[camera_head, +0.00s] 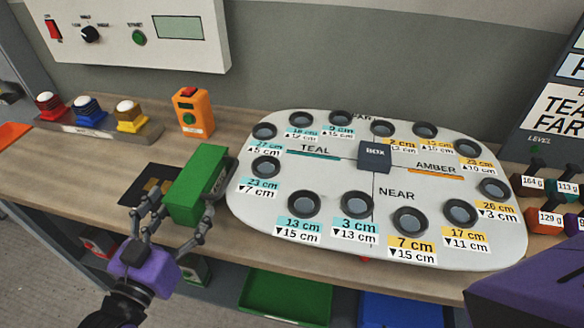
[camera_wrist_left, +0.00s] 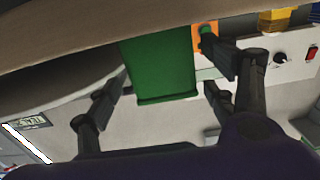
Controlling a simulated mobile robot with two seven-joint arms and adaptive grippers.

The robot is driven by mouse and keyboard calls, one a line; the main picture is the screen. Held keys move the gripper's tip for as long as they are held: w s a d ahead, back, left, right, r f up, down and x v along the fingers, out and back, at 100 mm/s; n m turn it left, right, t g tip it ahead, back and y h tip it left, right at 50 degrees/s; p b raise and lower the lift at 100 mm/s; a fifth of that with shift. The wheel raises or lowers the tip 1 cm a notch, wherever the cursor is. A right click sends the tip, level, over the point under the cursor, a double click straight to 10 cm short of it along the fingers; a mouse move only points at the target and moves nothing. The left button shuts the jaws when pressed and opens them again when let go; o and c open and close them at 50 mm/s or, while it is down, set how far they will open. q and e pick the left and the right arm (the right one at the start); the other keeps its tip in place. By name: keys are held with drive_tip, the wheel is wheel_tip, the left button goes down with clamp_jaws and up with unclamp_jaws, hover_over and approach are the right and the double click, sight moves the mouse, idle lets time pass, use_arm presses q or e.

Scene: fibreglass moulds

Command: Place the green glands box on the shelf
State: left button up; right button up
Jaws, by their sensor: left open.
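The green glands box (camera_head: 197,184) is an oblong green block with a pale patch on its right side. It is at the bench's front edge, left of the big white board; I cannot tell if it rests on the bench. My left gripper (camera_head: 182,212) is open, with its fingers on either side of the box's near end. In the left wrist view the box (camera_wrist_left: 160,67) shows between the spread fingers of the gripper (camera_wrist_left: 168,80), with gaps on both sides. My right gripper is out of view. I cannot make out which surface is the shelf.
A white board (camera_head: 330,172) with round holes and a dark box fills the bench's middle. An orange button box (camera_head: 193,112) and coloured buttons (camera_head: 90,115) stand behind left. Green (camera_head: 285,297) and blue (camera_head: 400,310) bins sit below the bench. Labelled weights (camera_head: 545,218) are at right.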

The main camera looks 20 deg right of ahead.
sight(197, 186)
use_arm(q)
drive_tip(key=x, duration=0.7)
drive_tip(key=shift+w+a+f+p, duration=0.1)
drive_tip(key=shift+w+f+p, duration=0.1)
drive_tip(key=shift+f+p, duration=0.15)
drive_tip(key=c, duration=1.3)
drive_tip(key=shift+c, duration=0.7)
drive_tip(key=shift+r, duration=0.15)
